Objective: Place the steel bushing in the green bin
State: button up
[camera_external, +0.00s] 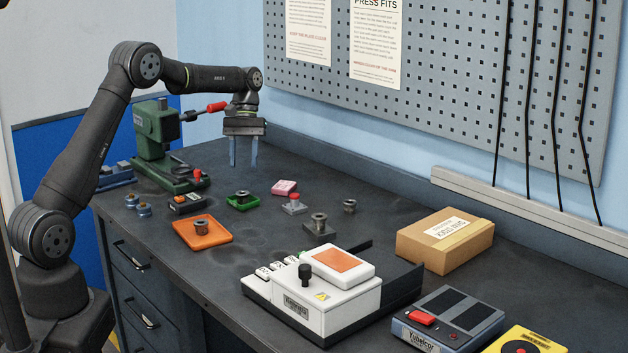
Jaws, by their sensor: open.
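The small green bin (231,206) is a shallow tray on the bench, left of centre, with a dark grey flanged piece like a bushing (242,196) in it. A similar flanged metal bushing (201,228) sits on the orange tray. Another stands on a dark square block (319,235), and a small grey cylinder (349,206) stands to its right. I cannot tell from looks alone which is the steel bushing. My gripper (243,166) points down above the bench, behind the green bin. Its two blue-grey fingers are apart, with nothing between them.
A green press (157,135) with a red handle stands left of my gripper. A white machine (330,310) and cardboard box (444,240) occupy the right. A pegboard wall rises behind.

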aim_at(242, 201)
jog(key=shift+v, duration=1.95)
jog(key=x, duration=1.1)
jog(key=shift+s+f, duration=0.2)
jog(key=shift+f, duration=0.1)
jog(key=shift+r, duration=1.6)
